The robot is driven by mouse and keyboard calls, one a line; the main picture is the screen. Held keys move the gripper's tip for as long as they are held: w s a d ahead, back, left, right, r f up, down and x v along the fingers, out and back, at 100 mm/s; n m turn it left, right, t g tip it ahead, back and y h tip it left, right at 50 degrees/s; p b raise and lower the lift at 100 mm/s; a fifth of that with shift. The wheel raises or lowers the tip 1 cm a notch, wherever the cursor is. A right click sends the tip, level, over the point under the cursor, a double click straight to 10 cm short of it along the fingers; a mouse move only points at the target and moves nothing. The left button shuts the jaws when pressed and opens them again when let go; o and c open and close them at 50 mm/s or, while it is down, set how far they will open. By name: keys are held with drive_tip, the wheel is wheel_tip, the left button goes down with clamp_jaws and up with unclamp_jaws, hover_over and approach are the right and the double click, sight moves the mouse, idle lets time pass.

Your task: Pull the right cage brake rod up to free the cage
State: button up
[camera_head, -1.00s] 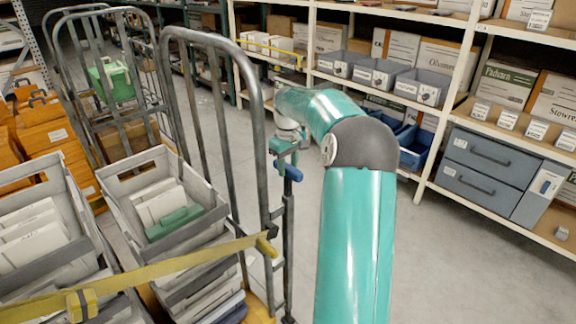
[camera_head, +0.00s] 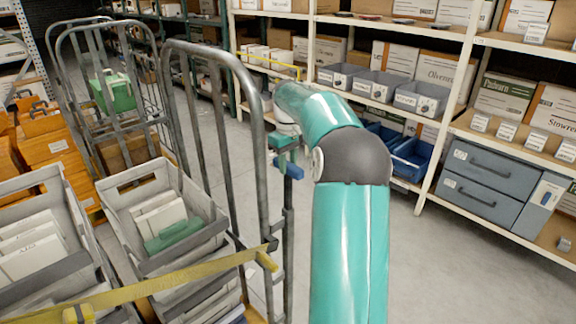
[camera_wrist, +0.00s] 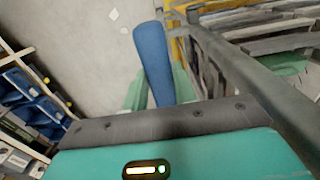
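The right cage (camera_head: 262,130) is a grey tube frame at the left centre of the head view. Its brake rod (camera_head: 288,235) is a dark upright rod beside the frame's right post, with a blue handle (camera_head: 293,171) on top. My teal gripper (camera_head: 285,152) is at the handle. In the wrist view the blue handle (camera_wrist: 153,55) stands out between my teal fingers (camera_wrist: 155,92), one on each side, and they look shut on it. The finger contact is partly hidden behind the gripper body. The rod below is hidden in the wrist view.
Grey crates (camera_head: 165,215) with papers stand in the cage, with a yellow strap (camera_head: 190,275) across them. Another cage (camera_head: 110,80) with a green box stands behind. White shelves (camera_head: 430,165) with bins and boxes line the right. Grey floor between is clear.

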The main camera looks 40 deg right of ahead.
drive_tip(key=o, duration=0.4)
drive_tip(key=shift+r, duration=0.4)
drive_tip(key=shift+o, duration=0.2)
drive_tip(key=shift+f, duration=0.15)
wheel_tip(320, 180, up, 14)
drive_tip(key=shift+f, duration=0.15)
